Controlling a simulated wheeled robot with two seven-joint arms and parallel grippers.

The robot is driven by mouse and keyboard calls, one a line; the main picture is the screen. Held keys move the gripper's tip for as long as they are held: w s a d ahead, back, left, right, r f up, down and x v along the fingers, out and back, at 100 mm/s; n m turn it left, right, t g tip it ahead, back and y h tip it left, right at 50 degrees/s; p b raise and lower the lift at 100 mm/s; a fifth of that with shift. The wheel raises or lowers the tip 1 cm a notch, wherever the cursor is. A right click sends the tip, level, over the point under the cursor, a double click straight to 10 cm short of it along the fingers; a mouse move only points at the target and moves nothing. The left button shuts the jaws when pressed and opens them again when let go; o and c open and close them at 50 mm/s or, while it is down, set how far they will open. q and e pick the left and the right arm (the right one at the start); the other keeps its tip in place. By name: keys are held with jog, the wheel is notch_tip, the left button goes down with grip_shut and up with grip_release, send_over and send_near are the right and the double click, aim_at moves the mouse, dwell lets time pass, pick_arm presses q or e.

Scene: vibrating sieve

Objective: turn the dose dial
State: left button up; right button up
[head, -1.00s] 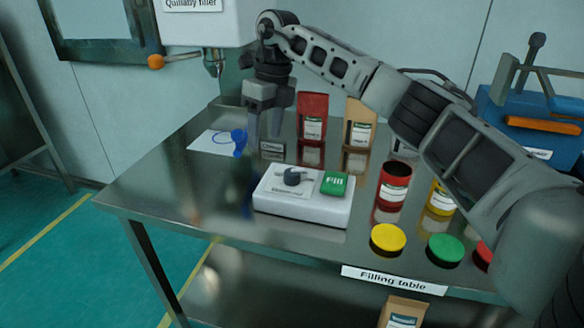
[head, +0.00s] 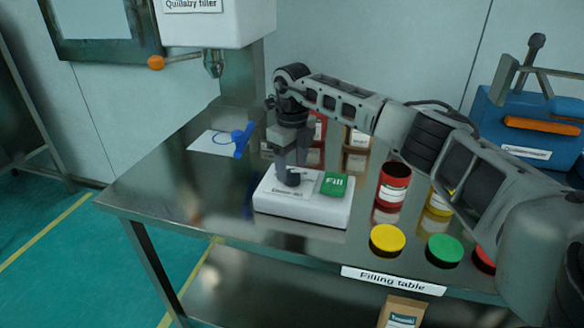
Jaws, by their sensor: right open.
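The dose dial (head: 290,179) is a dark round knob on the left half of a white control box (head: 302,211) on the steel table. A green button marked "Fill" (head: 334,184) sits to its right on the same box. My right gripper (head: 292,171) points down over the dial, its fingers reaching to the dial's level. The jaws are open, and the fingers partly hide the dial. I cannot tell whether either finger touches it. My left gripper is not in view.
Red pouches and a tan one stand behind my gripper. A red can (head: 393,186) and yellow (head: 388,238) and green lids (head: 445,249) are right. The table's left front is clear.

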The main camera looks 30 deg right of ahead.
jog(key=shift+f, duration=0.9)
jog(key=shift+c, duration=0.2)
jog(key=c, duration=0.9)
jog(key=shift+c, duration=0.2)
